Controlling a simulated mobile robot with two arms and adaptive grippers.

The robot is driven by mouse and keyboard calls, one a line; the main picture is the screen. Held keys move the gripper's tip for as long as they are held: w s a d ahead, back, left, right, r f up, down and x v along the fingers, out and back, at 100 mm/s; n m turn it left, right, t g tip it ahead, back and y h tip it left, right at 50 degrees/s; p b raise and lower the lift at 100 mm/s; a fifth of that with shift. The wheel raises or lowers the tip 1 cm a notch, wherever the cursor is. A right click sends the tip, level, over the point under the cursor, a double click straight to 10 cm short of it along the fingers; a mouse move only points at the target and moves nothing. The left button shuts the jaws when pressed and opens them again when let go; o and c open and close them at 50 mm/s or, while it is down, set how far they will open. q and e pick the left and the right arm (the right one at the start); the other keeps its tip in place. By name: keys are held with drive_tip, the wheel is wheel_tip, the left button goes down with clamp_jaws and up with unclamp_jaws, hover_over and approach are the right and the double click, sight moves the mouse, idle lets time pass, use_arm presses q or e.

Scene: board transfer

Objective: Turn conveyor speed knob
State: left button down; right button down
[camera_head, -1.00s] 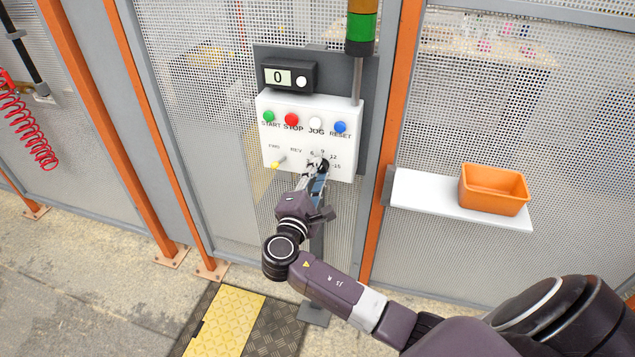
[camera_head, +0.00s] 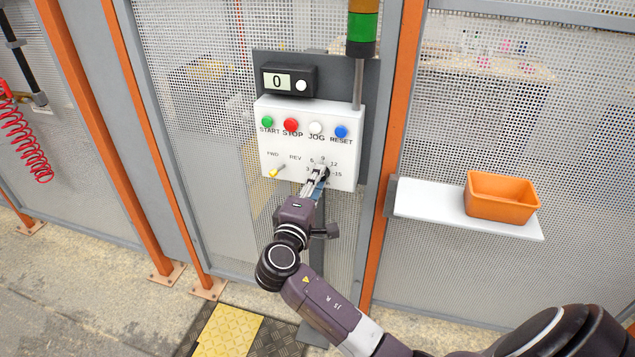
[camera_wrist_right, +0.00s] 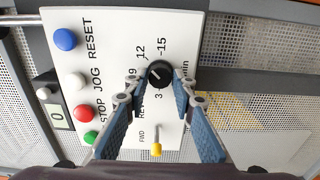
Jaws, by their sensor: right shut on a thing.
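The speed knob (camera_wrist_right: 159,73) is a round black knob on the white control panel (camera_head: 308,143). In the right wrist view a pale mark shows on its face, but I cannot tell its exact setting. Dial marks 3, 9, 12 and 15 show around it; the left finger covers part of the scale. My right gripper (camera_head: 321,174) reaches up to the panel's lower right. Its two fingertips (camera_wrist_right: 160,82) sit on either side of the knob and are shut on it. In the head view the fingers hide most of the knob. The display (camera_head: 278,81) reads 0. My left gripper is not in view.
Green, red, white and blue buttons line the panel above. A yellow-tipped FWD/REV lever (camera_head: 275,172) sits left of the knob, close to the fingers. A shelf (camera_head: 425,204) with an orange bin (camera_head: 501,198) is at right. Orange posts and mesh fencing surround the panel.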

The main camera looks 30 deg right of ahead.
drive_tip(key=c, duration=1.6)
unclamp_jaws()
drive_tip(key=v, duration=1.2)
drive_tip(key=shift+f, duration=0.1)
